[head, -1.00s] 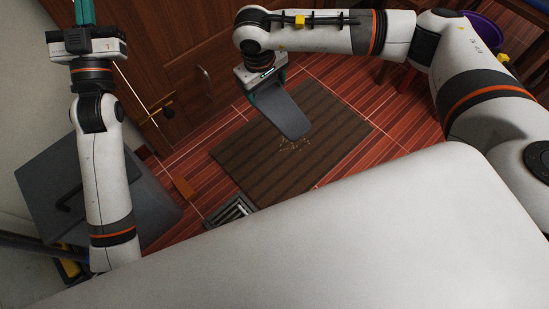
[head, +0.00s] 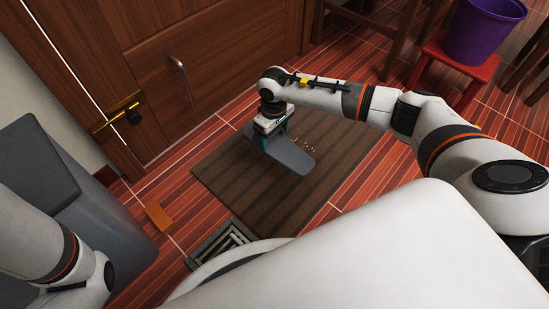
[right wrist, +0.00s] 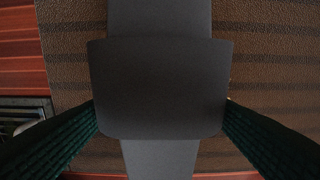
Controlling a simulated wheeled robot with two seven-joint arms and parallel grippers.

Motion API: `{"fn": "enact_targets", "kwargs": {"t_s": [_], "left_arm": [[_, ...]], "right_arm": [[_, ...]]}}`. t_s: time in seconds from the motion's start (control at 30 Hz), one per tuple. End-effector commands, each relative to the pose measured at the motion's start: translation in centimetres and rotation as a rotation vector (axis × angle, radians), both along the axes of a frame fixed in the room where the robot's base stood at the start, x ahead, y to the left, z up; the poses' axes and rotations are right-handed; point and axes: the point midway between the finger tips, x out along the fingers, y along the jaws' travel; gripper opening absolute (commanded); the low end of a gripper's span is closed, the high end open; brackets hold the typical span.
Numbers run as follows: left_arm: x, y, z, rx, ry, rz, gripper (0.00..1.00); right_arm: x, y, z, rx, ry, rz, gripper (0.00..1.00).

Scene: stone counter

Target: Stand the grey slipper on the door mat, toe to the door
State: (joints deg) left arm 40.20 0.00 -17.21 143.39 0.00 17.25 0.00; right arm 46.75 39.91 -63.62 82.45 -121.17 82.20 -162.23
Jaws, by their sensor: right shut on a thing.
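The grey slipper (head: 292,157) is over the door mat (head: 232,185), its long side running from near the door (head: 150,65) toward the lower right. My right gripper (head: 273,138) is shut on it from above. In the right wrist view the slipper's wide band (right wrist: 160,88) fills the middle, with a green finger at each side and the sole showing beyond both edges. The slipper looks level and low over the mat; I cannot tell whether it touches. Which end is the toe is unclear. My left gripper is out of view.
A floor drain (head: 222,243) and an orange block (head: 159,216) lie left of the mat. A grey bin (head: 75,200) stands at the left. A red stool (head: 455,70) with a purple bucket (head: 482,30) is at the upper right. Some crumbs (head: 305,145) lie on the mat.

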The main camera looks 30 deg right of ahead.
Motion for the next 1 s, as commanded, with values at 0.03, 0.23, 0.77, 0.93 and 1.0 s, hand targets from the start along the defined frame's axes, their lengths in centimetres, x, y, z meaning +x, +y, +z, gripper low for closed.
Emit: {"fn": "enact_targets", "kwargs": {"t_s": [0.03, 0.23, 0.77, 0.93, 1.0], "left_arm": [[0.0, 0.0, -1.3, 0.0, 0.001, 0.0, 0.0], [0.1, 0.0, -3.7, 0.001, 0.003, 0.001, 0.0], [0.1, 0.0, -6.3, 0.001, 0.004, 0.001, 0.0], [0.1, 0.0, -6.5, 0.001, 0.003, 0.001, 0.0], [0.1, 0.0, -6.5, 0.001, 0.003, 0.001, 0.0]], "right_arm": [[-0.1, 0.1, -1.6, 0.001, 0.003, 0.0, 0.52], [-0.1, 0.1, -5.0, 0.001, 0.001, -0.001, 0.52], [0.0, 0.1, -8.6, 0.0, 0.001, -0.001, 0.52], [0.0, 0.1, -8.9, 0.0, 0.001, -0.001, 0.52], [0.0, 0.1, -8.9, 0.0, 0.001, -0.001, 0.82]]}}
